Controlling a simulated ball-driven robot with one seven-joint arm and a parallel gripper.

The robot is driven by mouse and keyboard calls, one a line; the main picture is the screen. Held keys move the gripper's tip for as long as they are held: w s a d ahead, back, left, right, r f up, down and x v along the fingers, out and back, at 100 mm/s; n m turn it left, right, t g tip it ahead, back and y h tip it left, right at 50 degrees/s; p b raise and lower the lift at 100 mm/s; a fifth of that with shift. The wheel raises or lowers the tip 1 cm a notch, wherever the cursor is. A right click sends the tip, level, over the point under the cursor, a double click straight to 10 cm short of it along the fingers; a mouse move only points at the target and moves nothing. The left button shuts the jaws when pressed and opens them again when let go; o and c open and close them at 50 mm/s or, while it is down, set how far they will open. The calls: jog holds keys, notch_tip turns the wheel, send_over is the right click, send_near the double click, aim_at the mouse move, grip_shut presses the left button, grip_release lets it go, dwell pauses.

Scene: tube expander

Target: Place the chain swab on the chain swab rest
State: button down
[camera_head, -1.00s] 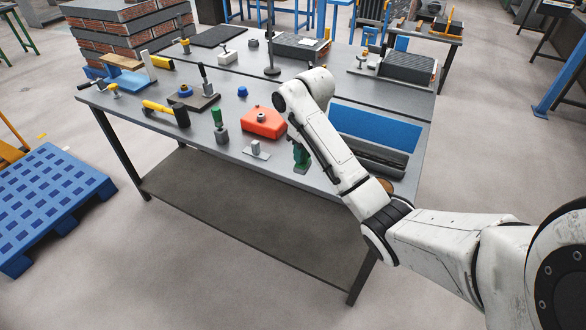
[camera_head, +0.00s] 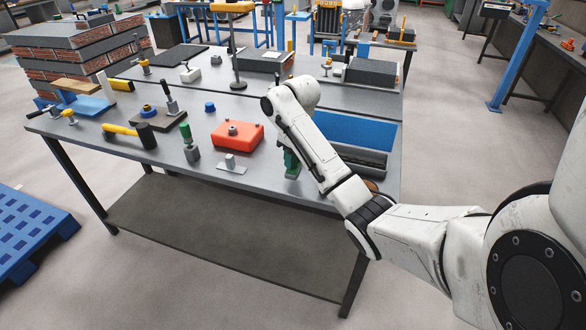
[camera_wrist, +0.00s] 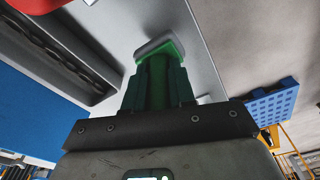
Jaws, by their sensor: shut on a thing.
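My gripper (camera_wrist: 155,100) is shut on a green piece with a pale grey end (camera_wrist: 160,47), which I take to be the chain swab. In the head view, green parts (camera_head: 291,163) show below my arm at the table's front edge, with the arm hiding much of them. I cannot tell there which part is gripper and which is swab. A small grey plate with an upright block (camera_head: 231,164) stands on the table left of my gripper. It may be the chain swab rest, but I cannot be sure.
The blue tray lies right of my forearm. A blue pallet (camera_head: 30,232) lies on the floor at left.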

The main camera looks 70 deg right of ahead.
aim_at(296, 170)
jog(key=shift+f, duration=1.35)
jog(key=shift+f, duration=0.15)
jog(key=c, duration=0.9)
grip_release()
jog(key=shift+c, duration=0.2)
jog(key=r+p, duration=0.2)
jog(key=r, duration=0.1)
jog(key=r+p, duration=0.2)
jog(key=r, duration=0.2)
jog(key=s+r+p, duration=0.1)
jog(key=r+p, duration=0.1)
jog(key=r, duration=0.1)
jog(key=shift+a+r, duration=0.15)
jog(key=shift+r, duration=0.05)
jog(key=shift+s+r+p, duration=0.2)
jog(key=shift+r+p, duration=0.7)
jog(key=shift+a, duration=0.1)
